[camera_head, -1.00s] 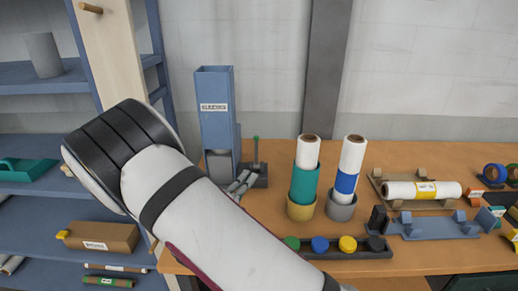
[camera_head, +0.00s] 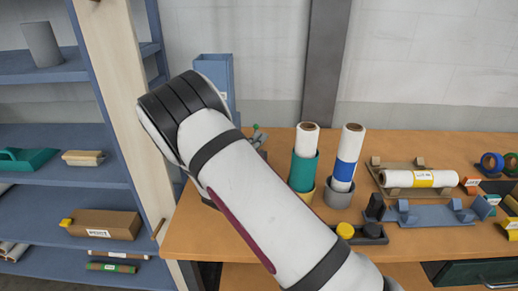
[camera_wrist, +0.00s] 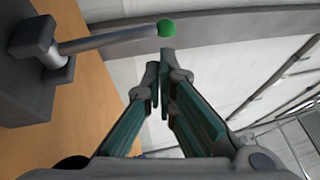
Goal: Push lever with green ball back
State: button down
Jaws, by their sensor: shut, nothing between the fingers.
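The lever has a grey rod (camera_wrist: 110,42) with a green ball (camera_wrist: 166,28) on its end and a dark grey base (camera_wrist: 40,75) in the wrist view. In the head view the green ball (camera_head: 256,126) shows just past my arm, while most of the rod and base is hidden. My gripper (camera_wrist: 158,78) is shut and empty, its fingertips close to the ball in the wrist view. A small gap shows between them there; I cannot tell the distance in depth.
Right of the lever are a green-banded roll (camera_head: 304,160) and a blue-banded roll (camera_head: 347,160), upright in holders. A button strip (camera_head: 370,236) lies at the table's front. Shelves (camera_head: 60,170) stand at the left.

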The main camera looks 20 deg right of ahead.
jog(key=shift+w+r, duration=0.1)
jog(key=shift+w, duration=0.4)
jog(key=w, duration=0.1)
jog(key=w+n+g+y, duration=0.1)
jog(key=w+d+g+y, duration=0.1)
jog(key=shift+w+r+n, duration=0.25)
jog(key=shift+w+n, duration=0.05)
jog(key=shift+w, duration=0.1)
jog(key=shift+r, duration=0.1)
jog(key=shift+s, duration=0.1)
